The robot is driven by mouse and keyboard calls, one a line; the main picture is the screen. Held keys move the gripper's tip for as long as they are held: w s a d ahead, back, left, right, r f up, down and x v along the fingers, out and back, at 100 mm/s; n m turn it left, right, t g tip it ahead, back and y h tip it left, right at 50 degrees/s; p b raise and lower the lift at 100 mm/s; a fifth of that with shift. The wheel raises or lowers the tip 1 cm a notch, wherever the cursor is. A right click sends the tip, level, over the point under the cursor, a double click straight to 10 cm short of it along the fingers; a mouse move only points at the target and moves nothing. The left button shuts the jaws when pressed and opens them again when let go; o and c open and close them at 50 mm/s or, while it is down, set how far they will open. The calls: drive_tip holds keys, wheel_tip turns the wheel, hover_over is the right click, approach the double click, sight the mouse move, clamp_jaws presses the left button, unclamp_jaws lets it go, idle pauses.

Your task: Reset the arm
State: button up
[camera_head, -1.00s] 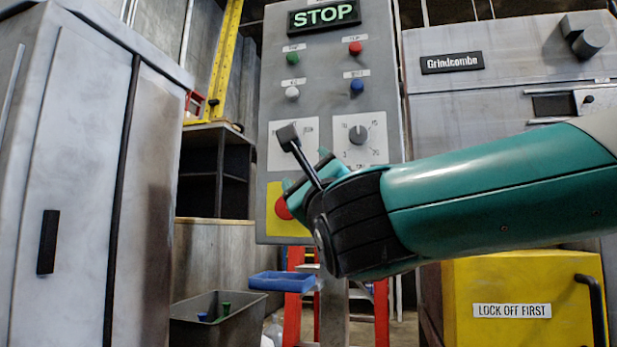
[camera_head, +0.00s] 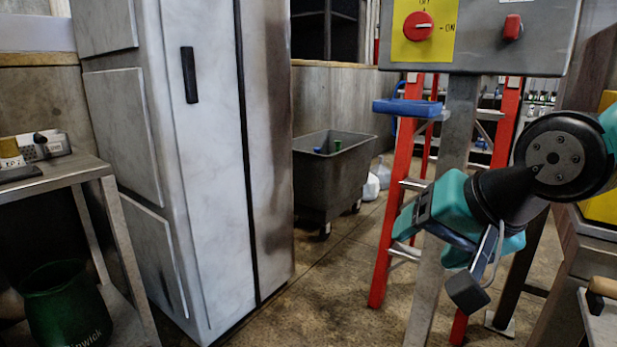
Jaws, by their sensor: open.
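My gripper (camera_head: 418,218) shows at the right in the head view, at the end of my teal and black arm. It points left and down, in front of the red ladder and a grey post. A dark block on a grey bracket hangs by it. I see nothing held in it, and its jaws are partly hidden by its own body. The grey control panel (camera_head: 480,60) is above it, with a red rotary switch (camera_head: 418,26) on a yellow plate and a red button (camera_head: 512,27). The gripper is apart from the panel.
A tall metal cabinet (camera_head: 205,150) stands left of centre. A grey wheeled bin (camera_head: 325,180) stands behind it. A red ladder (camera_head: 388,240) with a blue tray (camera_head: 407,107) is near my gripper. A side table (camera_head: 60,178) and green bin (camera_head: 65,305) are at left. Floor is clear in the middle.

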drive_tip(key=s+f+n+g, duration=0.3)
drive_tip(key=s+n+g, duration=0.15)
drive_tip(key=s, duration=0.25)
drive_tip(key=s+f+n+g, duration=0.3)
drive_tip(key=s+n, duration=0.3)
drive_tip(key=s, duration=0.1)
wheel_tip(320, 180, up, 33)
drive_tip(key=p, duration=3.2)
drive_tip(key=shift+a+f, duration=0.15)
drive_tip(key=shift+f, duration=0.05)
drive_tip(key=shift+w+t, duration=0.1)
drive_tip(key=shift+t, duration=0.15)
